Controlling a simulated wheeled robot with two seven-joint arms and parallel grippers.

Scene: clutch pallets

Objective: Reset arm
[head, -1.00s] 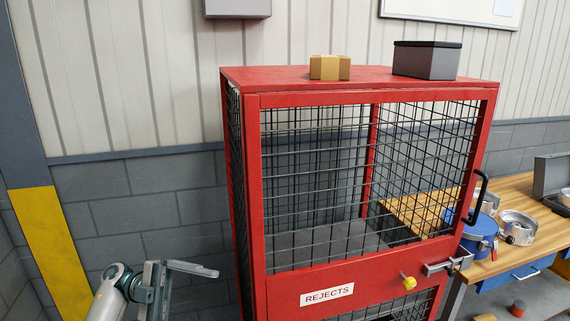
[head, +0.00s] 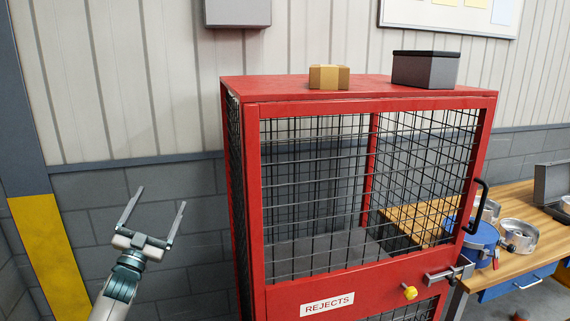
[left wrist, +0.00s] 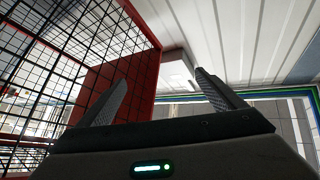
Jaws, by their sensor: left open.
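My left gripper (head: 153,217) is raised at the left in the head view, left of the red cage and apart from it. Its two fingers point up and are spread, with nothing between them. In the left wrist view the fingers (left wrist: 165,98) also stand apart and empty, with the cage's mesh and red frame (left wrist: 147,85) beyond on the left. My right gripper shows in neither view.
A red mesh cage (head: 256,205) labelled REJECTS stands in the middle, with a cardboard box (head: 329,77) and a grey box (head: 425,70) on top. A wooden bench (head: 505,263) with a blue pot (head: 484,243) is at the right. A yellow-painted post (head: 45,245) is at the left.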

